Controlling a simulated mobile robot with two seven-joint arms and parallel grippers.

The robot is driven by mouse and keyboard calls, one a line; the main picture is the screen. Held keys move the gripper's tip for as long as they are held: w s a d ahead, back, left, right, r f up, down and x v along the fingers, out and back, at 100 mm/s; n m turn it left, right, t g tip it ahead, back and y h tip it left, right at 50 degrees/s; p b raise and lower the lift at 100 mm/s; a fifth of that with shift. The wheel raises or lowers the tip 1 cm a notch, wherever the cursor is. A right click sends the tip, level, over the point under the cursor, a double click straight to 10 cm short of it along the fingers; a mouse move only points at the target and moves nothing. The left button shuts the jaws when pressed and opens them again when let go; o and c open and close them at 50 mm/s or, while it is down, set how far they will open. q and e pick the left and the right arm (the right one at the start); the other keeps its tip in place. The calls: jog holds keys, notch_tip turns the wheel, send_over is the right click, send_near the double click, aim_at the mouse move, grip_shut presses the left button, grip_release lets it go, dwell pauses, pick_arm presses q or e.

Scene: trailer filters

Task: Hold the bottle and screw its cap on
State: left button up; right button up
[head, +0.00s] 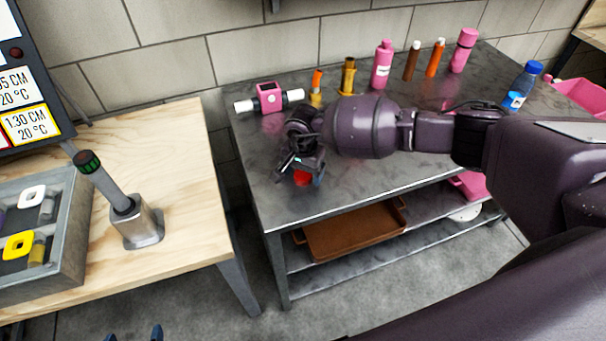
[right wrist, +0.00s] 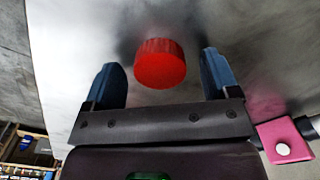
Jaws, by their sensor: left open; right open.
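A red ribbed cap (head: 302,178) sits on the grey metal table near its front left. In the right wrist view the red cap (right wrist: 160,64) lies between the two blue fingers of my right gripper (right wrist: 160,72), with a gap on both sides. My right gripper (head: 300,168) is open and low over the table. My left gripper (head: 134,336) is open and empty at the bottom edge, mostly out of view. A clear blue bottle with a blue cap (head: 522,86) stands at the table's far right. A pink bottle (head: 382,65) stands at the back; I cannot tell which bottle the red cap fits.
A pink block with white ends (head: 270,97) lies left of several small bottles and tubes along the back. A brown tray (head: 350,232) is on the shelf below. A wooden table (head: 180,190) at left holds a metal stand (head: 140,228) and a grey box (head: 70,235).

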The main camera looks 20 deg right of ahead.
aim_at(303, 174)
jog(key=c, duration=1)
notch_tip(303, 174, up, 20)
dwell(0.4)
